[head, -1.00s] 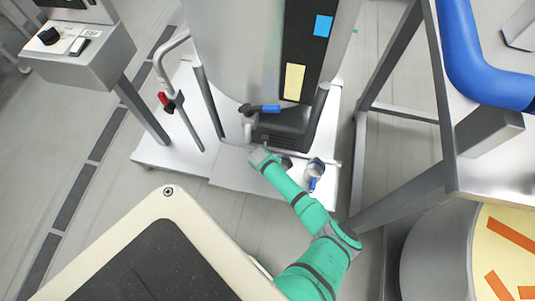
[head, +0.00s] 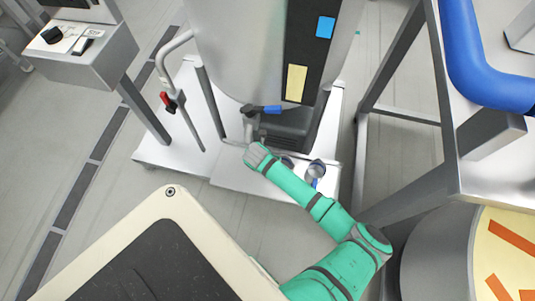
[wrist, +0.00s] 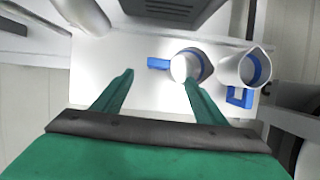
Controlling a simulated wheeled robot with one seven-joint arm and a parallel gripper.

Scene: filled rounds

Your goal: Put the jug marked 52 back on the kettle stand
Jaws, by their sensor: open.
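Two small pale jugs with blue handles stand side by side on a white surface of the kettle stand (head: 228,172). The left jug (wrist: 180,66) has its handle pointing left in the wrist view; in the head view my arm partly hides it. The right jug (wrist: 231,68) has its handle towards me and also shows in the head view (head: 317,169). I can read no number on either. My gripper (wrist: 159,78) is open and empty, its right fingertip in front of the left jug in the wrist view. I cannot tell whether they touch.
A large steel kettle (head: 240,50) with a blue-handled tap (head: 264,109) rises behind the jugs. A steel frame (head: 388,70) stands right. A cream-edged dark-topped thing (head: 185,212) fills the lower left. Grey floor (head: 115,195) lies open at left.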

